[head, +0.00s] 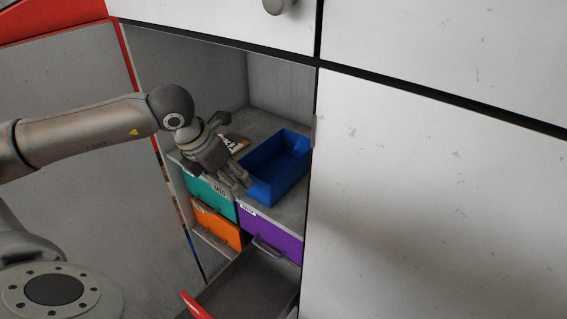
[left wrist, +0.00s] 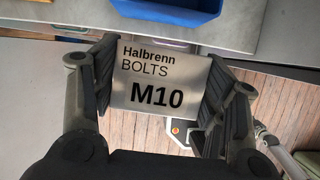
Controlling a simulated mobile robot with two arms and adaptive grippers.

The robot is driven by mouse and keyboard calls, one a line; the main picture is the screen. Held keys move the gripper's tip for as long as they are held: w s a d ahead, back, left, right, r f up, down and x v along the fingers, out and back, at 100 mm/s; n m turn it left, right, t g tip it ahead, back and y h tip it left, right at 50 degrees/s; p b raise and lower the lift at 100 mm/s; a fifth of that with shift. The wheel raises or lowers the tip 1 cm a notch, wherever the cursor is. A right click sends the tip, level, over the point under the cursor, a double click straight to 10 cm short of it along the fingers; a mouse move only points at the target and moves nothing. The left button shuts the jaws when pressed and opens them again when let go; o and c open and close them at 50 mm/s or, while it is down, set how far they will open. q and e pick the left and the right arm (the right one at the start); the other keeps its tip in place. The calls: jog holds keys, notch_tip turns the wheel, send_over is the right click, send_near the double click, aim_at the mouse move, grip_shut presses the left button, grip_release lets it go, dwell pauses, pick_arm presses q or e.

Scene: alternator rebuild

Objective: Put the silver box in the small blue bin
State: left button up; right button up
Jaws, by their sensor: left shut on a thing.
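The silver box (left wrist: 158,84), printed "Halbrenn BOLTS M10", is between the two fingers of my left gripper (left wrist: 160,92) in the left wrist view. The gripper is shut on it. In the head view my left gripper (head: 236,184) points down and to the right at the shelf's front, just left of the blue bin; the box is hard to make out there. The small blue bin (head: 279,164) sits on the shelf and looks empty. Its edge also shows at the top of the left wrist view (left wrist: 175,7). The held box is apart from the bin in that view.
The blue bin stands on a grey shelf (head: 258,124) inside an open cabinet. A small flat item (head: 233,145) lies behind my gripper. Below are teal (head: 205,190), orange (head: 215,226) and purple (head: 275,236) drawers. A grey drawer or tray (head: 245,285) juts out lower down. A white panel (head: 440,180) bounds the right.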

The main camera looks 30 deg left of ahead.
pick_arm(q)
jog(key=shift+w+r, duration=0.1)
jog(key=shift+r, duration=0.3)
jog(key=shift+w+r+n+p, duration=0.1)
jog(key=shift+w+n+p, duration=0.1)
jog(key=shift+n+p, duration=0.1)
jog(key=w+f+p, duration=0.1)
jog(key=w+p, duration=0.2)
jog(key=w, duration=0.2)
jog(key=w+f+p, duration=0.1)
jog(key=w+p, duration=0.2)
jog(key=w, duration=0.3)
jog(key=w+d+f+p, duration=0.1)
jog(key=w+p, duration=0.2)
jog(key=w, duration=0.3)
jog(key=shift+w+f+p, duration=0.2)
jog(key=shift+f+p, duration=0.2)
